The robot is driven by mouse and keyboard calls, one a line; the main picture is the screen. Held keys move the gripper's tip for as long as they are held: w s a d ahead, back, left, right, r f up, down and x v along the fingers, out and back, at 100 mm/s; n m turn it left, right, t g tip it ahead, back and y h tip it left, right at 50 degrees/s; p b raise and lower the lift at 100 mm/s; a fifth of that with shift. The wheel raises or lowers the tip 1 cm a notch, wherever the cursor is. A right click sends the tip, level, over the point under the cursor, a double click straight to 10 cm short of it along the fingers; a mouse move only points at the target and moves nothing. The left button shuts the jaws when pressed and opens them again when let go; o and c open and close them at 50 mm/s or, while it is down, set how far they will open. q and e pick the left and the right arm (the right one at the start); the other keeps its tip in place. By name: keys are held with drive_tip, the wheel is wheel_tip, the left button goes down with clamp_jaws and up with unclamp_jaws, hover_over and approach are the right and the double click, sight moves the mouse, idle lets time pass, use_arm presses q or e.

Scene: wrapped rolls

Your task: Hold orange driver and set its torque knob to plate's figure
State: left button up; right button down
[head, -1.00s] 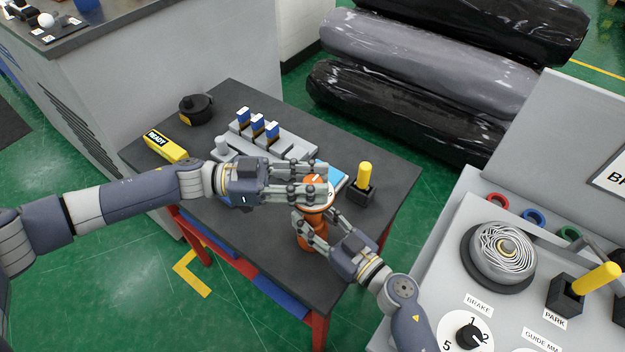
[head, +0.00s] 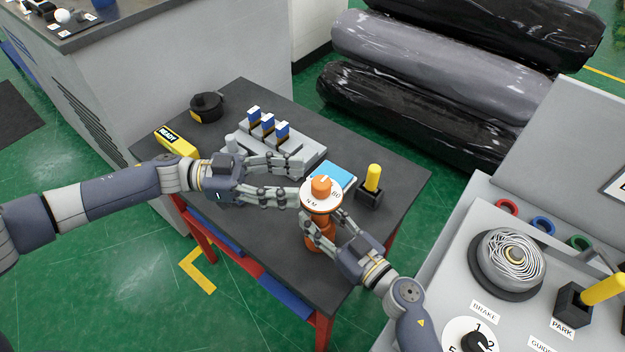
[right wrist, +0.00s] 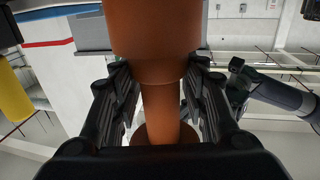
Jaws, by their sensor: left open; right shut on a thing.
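The orange driver (head: 319,236) stands upright above the dark table, with a white dial disc (head: 311,203) and an orange knob (head: 321,186) on top. The disc reads "N M" and a figure I cannot read for sure. My right gripper (head: 332,228) is shut around the driver's body; the right wrist view shows its fingers (right wrist: 160,95) on both sides of the orange body. My left gripper (head: 300,180) is open and empty, just left of the knob and apart from it. A blue plate (head: 334,175) lies behind the driver; no figure on it is legible.
A grey console (head: 420,290) stands at right. The table's front left is clear.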

sight(326, 224)
use_arm(q)
drive_tip(key=a, duration=0.5)
drive_tip(key=shift+w+a, duration=0.1)
drive_tip(key=shift+a, duration=0.2)
use_arm(e)
drive_tip(key=c, duration=0.9)
unclamp_jaws()
drive_tip(key=shift+o, duration=0.2)
drive_tip(key=v, duration=0.7)
drive_tip(key=shift+s+d, duration=0.2)
